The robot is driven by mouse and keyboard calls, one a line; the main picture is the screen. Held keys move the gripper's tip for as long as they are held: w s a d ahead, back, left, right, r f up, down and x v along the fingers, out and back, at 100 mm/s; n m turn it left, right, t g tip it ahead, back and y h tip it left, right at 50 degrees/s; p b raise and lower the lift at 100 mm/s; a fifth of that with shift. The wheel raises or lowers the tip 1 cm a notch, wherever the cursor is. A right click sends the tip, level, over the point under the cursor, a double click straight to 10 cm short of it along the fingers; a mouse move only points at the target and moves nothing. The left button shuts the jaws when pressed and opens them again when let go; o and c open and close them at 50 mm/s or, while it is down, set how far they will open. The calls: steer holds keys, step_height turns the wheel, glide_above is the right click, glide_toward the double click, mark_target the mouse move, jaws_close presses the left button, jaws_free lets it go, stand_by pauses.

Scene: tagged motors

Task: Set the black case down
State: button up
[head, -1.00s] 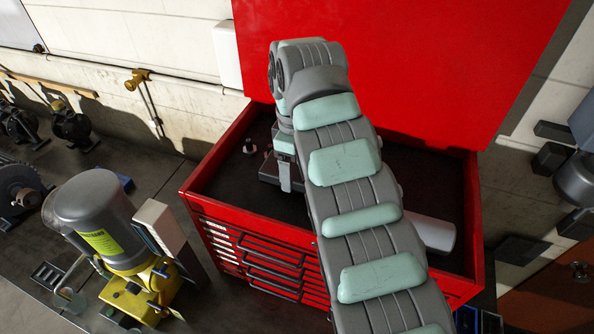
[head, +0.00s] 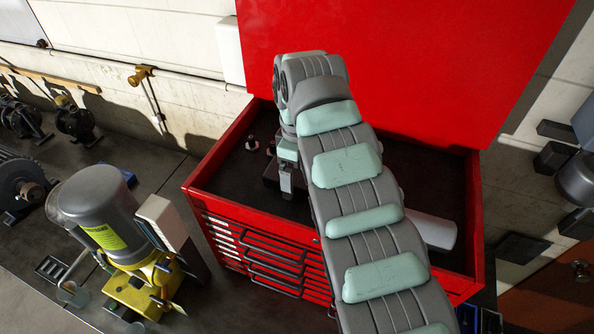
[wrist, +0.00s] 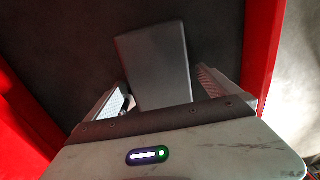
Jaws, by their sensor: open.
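The black case (wrist: 155,65) lies on the dark floor of the red toolbox's top compartment in the wrist view. My gripper (wrist: 162,88) is open, with one finger on each side of the case. A gap shows between the case and the right finger; the left finger is close to the case's edge, and I cannot tell whether it touches. In the head view the case (head: 270,175) shows as a small dark shape below my wrist, mostly hidden by my arm and gripper.
The red toolbox (head: 214,180) has raised walls and an upright red lid (head: 400,60) behind. A small bolt-like part (head: 252,143) and a white object (head: 432,231) lie inside. A grey and yellow motor (head: 105,225) stands on the bench at left.

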mark_target(297, 172)
steer(key=shift+r, duration=0.1)
step_height(297, 172, up, 12)
steer(key=p, duration=0.1)
steer(key=shift+p, duration=0.3)
steer(key=shift+c, duration=0.2)
stand_by(1.2)
